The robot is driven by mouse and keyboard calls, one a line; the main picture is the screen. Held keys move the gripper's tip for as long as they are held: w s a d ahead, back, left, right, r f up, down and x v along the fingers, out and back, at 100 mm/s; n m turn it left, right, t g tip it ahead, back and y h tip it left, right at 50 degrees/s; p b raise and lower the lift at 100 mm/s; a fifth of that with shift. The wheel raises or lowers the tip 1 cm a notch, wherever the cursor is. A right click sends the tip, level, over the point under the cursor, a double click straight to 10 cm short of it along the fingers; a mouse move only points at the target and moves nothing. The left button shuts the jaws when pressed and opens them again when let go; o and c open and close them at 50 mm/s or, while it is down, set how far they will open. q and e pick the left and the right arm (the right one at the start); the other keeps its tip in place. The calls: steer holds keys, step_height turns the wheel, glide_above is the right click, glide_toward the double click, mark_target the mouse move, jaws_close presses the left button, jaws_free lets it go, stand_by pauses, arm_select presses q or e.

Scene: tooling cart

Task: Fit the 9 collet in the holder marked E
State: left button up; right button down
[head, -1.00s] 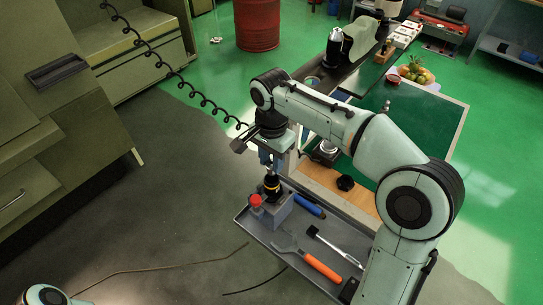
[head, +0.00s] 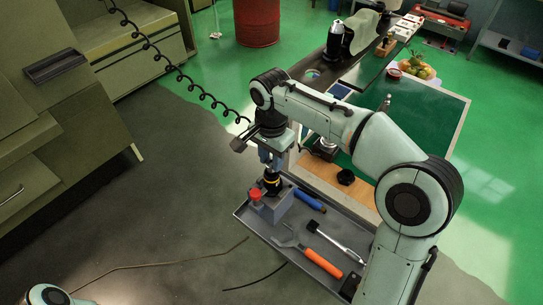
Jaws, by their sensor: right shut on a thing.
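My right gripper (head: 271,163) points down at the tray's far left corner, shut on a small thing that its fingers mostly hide. I cannot tell whether this is the 9 collet. Directly below the fingertips stands an upright black tool holder with a yellow ring (head: 272,182), in a grey block (head: 275,207). The fingertips are close to its top; whether they touch is not clear. No letter E or number 9 is readable. My left gripper is out of view.
The grey tray (head: 262,234) also carries a red-capped piece (head: 255,195), a blue-handled tool (head: 310,200), an orange-handled spanner (head: 322,263) and a black-headed hammer (head: 337,241). A bench with a green mat (head: 425,125) stands behind.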

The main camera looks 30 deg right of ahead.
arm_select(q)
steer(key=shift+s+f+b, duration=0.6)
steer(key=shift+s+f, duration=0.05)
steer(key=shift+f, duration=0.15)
arm_select(e)
steer(key=shift+f, duration=1.35)
stand_by(0.5)
steer(key=c, duration=0.7)
jaws_free()
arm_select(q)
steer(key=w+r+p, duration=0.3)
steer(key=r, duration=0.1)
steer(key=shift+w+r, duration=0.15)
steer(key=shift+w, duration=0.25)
arm_select(e)
step_height(320, 180, up, 14)
steer(key=shift+f, duration=0.25)
